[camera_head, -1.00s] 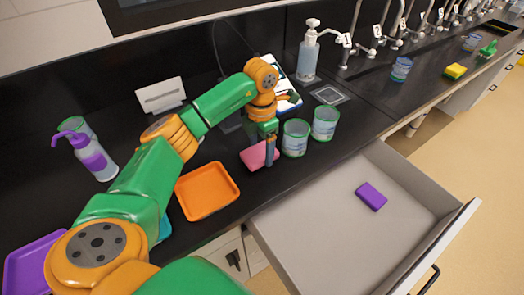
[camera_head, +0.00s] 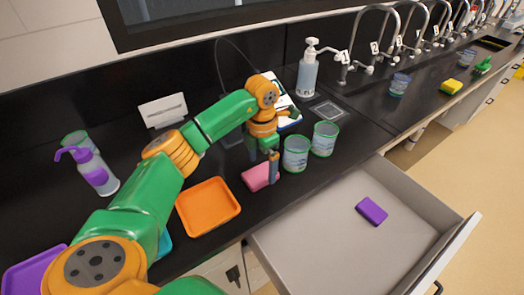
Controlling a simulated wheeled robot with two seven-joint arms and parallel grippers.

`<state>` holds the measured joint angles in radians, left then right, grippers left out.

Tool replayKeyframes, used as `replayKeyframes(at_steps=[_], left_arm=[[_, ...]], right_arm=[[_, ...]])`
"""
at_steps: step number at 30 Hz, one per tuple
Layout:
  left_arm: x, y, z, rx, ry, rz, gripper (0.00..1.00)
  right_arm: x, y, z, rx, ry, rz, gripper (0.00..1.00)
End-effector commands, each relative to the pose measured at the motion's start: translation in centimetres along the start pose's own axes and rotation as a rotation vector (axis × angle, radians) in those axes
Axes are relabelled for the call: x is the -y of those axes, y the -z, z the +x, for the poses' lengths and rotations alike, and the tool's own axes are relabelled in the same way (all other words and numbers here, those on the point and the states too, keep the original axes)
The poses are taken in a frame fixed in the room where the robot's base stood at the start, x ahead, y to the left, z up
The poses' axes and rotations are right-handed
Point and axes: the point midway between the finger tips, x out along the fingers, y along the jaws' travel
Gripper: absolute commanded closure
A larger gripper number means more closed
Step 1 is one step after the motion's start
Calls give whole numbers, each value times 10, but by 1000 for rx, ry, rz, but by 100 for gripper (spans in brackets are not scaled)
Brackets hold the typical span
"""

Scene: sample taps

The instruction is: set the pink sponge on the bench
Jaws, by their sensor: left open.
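The pink sponge (camera_head: 257,177) lies on the black bench (camera_head: 300,200), left of two clear cups and right of the orange tray. My left gripper (camera_head: 271,175) points down at the sponge's right end, its fingers low by the bench and partly overlapping the sponge in this view. The gripper is open. The contact between fingers and sponge is hard to make out. My right gripper is not in view.
An orange tray (camera_head: 183,214) is left of the sponge. Cups (camera_head: 296,153) and (camera_head: 324,138) stand close on the right. An open drawer (camera_head: 310,255) holds a purple sponge (camera_head: 371,210). A soap bottle (camera_head: 307,75) stands behind.

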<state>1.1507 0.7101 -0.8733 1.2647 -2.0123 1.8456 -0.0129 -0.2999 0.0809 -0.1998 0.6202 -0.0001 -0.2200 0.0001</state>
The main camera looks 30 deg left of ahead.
Motion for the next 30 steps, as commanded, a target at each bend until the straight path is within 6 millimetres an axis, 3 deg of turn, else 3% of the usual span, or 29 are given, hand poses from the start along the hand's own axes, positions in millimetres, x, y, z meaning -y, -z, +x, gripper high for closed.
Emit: replayKeyframes(at_steps=[5, 6, 10, 15, 30], left_arm=[[0, -1, -48, 8, -3, 0, 0], [-1, -1, -63, 6, -4, -1, 0], [-1, 0, -89, 3, -2, -1, 0], [0, 0, -96, 1, -1, -1, 0], [0, 0, -95, 1, 0, -1, 0]], right_arm=[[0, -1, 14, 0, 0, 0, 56], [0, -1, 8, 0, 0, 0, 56], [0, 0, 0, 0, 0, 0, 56], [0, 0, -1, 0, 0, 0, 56], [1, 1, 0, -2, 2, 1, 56]])
